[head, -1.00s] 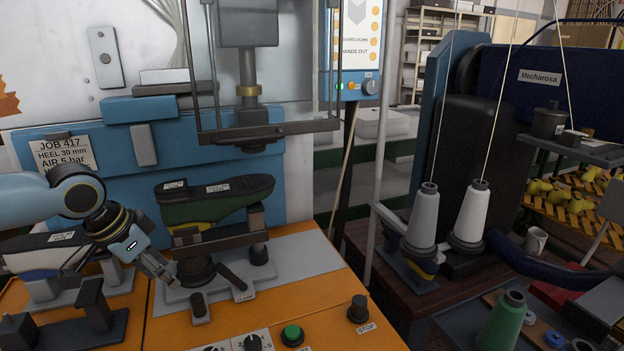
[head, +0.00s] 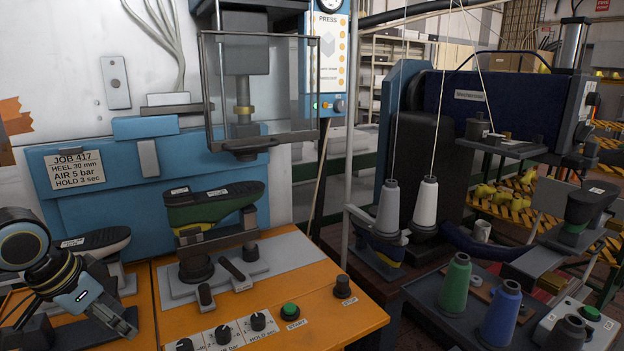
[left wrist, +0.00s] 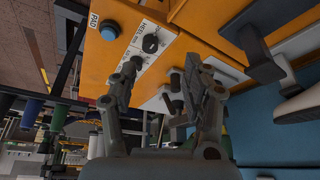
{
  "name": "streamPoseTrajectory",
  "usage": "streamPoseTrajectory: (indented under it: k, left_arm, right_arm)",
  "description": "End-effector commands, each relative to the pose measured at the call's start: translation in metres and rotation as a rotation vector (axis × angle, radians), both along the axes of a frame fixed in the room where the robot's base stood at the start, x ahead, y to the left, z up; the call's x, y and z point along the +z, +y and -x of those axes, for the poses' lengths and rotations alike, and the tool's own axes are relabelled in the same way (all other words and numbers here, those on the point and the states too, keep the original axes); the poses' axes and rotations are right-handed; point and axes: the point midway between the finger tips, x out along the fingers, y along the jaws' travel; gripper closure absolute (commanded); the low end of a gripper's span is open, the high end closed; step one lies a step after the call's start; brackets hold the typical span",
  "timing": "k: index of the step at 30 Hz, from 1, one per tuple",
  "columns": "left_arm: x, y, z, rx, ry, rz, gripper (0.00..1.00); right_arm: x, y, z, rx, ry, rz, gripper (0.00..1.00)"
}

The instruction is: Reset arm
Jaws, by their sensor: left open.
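My left gripper (head: 122,322) is at the lower left of the head view, over the front of the orange bench and left of the row of knobs. In the left wrist view its two fingers (left wrist: 160,88) stand apart, with nothing between them. My right gripper is in neither view. A green and dark shoe last (head: 215,204) sits on the press fixture (head: 196,268), to the right of my left gripper and apart from it. Another last (head: 95,242), dark-topped and white, is behind my left arm and partly hidden.
The press guard (head: 262,95) hangs above the green last. Black knobs (head: 222,334), a green start button (head: 290,311) and a black stop button (head: 343,287) line the bench front. Thread cones (head: 456,285) stand on the dark table at right.

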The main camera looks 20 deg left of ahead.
Motion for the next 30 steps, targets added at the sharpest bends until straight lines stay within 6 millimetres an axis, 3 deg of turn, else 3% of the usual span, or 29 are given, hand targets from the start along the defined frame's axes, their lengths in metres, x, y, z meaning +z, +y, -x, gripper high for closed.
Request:
streamPoseTrajectory:
  k: [11, 15, 19, 24, 30]
  left_arm:
    - [-0.024, -0.076, 0.041, -0.066, 0.034, -0.008, 0.51]
    - [-0.025, -0.111, 0.06, -0.077, 0.038, -0.02, 0.51]
    - [-0.02, -0.138, 0.077, -0.068, 0.037, -0.036, 0.51]
    - [-0.006, -0.165, 0.097, -0.024, 0.034, -0.058, 0.51]
    - [0.015, -0.183, 0.119, 0.059, 0.039, -0.085, 0.51]
  right_arm:
    - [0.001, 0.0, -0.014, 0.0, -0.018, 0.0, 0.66]
    - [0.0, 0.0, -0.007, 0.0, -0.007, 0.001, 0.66]
    - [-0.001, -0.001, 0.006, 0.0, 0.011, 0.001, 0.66]
    - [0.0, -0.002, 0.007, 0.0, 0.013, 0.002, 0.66]
    - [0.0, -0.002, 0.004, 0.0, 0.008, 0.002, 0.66]
